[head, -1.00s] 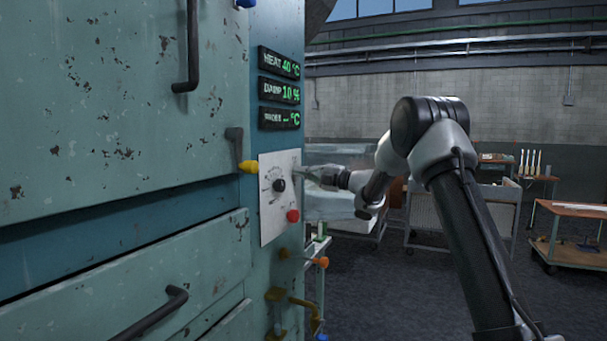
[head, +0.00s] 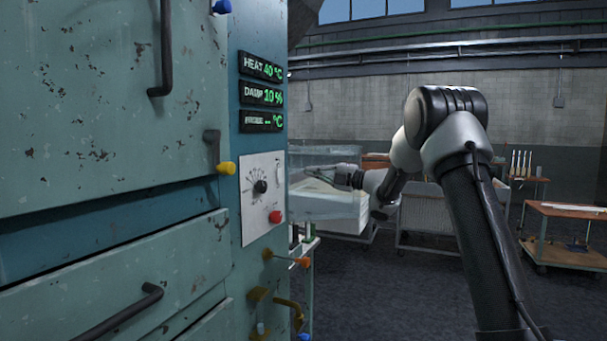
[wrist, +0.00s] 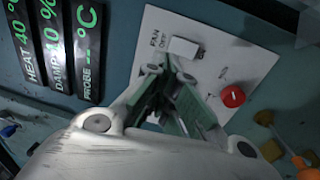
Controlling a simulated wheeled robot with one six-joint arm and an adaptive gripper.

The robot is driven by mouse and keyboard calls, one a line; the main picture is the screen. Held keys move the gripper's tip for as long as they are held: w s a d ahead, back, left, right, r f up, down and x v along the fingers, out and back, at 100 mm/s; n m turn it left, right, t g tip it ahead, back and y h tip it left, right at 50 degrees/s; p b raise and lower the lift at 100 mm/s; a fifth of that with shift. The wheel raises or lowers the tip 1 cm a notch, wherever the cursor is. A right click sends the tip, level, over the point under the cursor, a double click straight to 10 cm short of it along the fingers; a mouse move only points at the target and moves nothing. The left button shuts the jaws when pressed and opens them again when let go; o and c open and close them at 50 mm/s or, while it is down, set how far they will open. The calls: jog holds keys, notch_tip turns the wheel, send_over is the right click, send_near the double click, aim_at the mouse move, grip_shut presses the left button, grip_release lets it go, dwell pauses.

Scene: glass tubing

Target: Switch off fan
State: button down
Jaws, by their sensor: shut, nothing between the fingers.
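The fan switch (wrist: 183,48) is a small white block on the white control panel (wrist: 215,60), beside the printed words "FAN" and "OFF". I cannot tell which way it is set. The panel also shows on the teal cabinet in the head view (head: 250,225). My gripper (wrist: 168,72) is shut and empty, in front of the panel, with its tips close below the switch in the wrist view. In the head view my gripper (head: 312,172) is to the right of the panel, with a visible gap.
A red button (head: 275,217) and a black knob (head: 260,187) are on the panel. Displays (head: 262,94) are above it. A yellow-tipped lever (head: 227,168) is to its left, an orange-tipped lever (head: 303,262) below. Carts stand behind my arm.

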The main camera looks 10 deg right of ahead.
jog(key=shift+r+v, duration=0.2)
jog(key=shift+v, duration=0.6)
jog(key=shift+r+v, duration=0.2)
jog(key=shift+v, duration=0.65)
